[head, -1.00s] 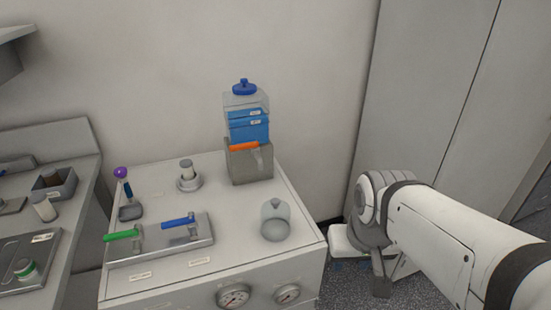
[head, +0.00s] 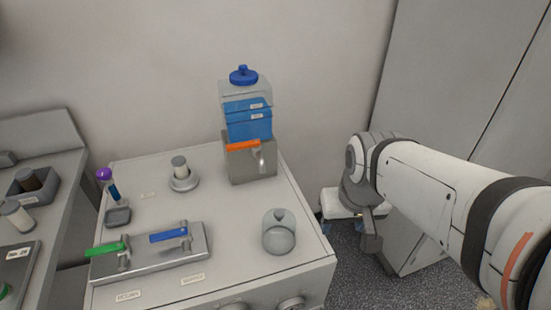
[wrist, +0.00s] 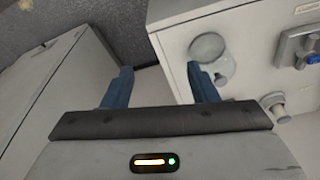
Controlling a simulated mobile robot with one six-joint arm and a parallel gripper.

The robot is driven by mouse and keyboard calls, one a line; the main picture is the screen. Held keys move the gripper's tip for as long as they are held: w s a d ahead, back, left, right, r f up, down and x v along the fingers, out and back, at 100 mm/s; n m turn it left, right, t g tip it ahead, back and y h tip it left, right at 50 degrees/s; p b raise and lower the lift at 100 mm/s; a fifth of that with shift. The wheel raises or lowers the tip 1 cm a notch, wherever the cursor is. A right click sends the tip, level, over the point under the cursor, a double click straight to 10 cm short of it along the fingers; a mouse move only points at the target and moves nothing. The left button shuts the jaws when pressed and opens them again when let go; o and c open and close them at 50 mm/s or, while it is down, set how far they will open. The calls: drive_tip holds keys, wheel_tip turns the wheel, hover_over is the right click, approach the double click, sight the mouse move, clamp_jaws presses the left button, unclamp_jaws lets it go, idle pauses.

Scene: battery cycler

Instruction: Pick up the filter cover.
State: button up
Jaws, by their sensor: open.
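My gripper (head: 341,226) is off the right side of the cabinet, pointing down and apart from the cover. In the wrist view its two blue fingers (wrist: 160,80) are spread with nothing between them. A small grey cylinder on a round base (head: 181,174), perhaps the filter, stands uncovered behind.
On the cabinet top (head: 225,208) are a grey block with a blue container (head: 248,120), a plate with green and blue levers (head: 150,252), and a purple-knobbed tool (head: 108,185). A grey locker (head: 455,85) stands right of the cabinet. A side bench (head: 60,185) is at left.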

sight(278, 211)
drive_tip(key=o, duration=0.6)
drive_tip(key=w+a+n+g+p, duration=0.1)
drive_tip(key=w+a+n+p, duration=0.2)
drive_tip(key=w+a+p, duration=0.2)
drive_tip(key=w+p, duration=0.1)
drive_tip(key=w, duration=0.1)
drive_tip(key=shift+w+a+n, duration=0.3)
drive_tip(key=shift+a, duration=0.1)
drive_tip(key=o, duration=0.4)
drive_tip(key=w+a+f+n+p, duration=0.1)
drive_tip(key=a, duration=0.1)
drive_tip(key=w+a+f+n+g+p, duration=0.1)
drive_tip(key=f, duration=0.1)
drive_tip(key=w+a+f+p, duration=0.1)
drive_tip(key=a+p, duration=0.1)
drive_tip(key=shift+w+a+f+n, duration=0.2)
drive_tip(key=shift+a+n, duration=0.1)
drive_tip(key=shift+n, duration=0.1)
drive_tip(key=shift+w+a+f+p, duration=0.15)
drive_tip(key=shift+f+p, duration=0.3)
drive_tip(key=shift+f, duration=1.6)
drive_tip(key=shift+w+a+f+p, duration=0.1)
drive_tip(key=shift+a+f+p, duration=0.25)
drive_tip(key=shift+f, duration=1.65)
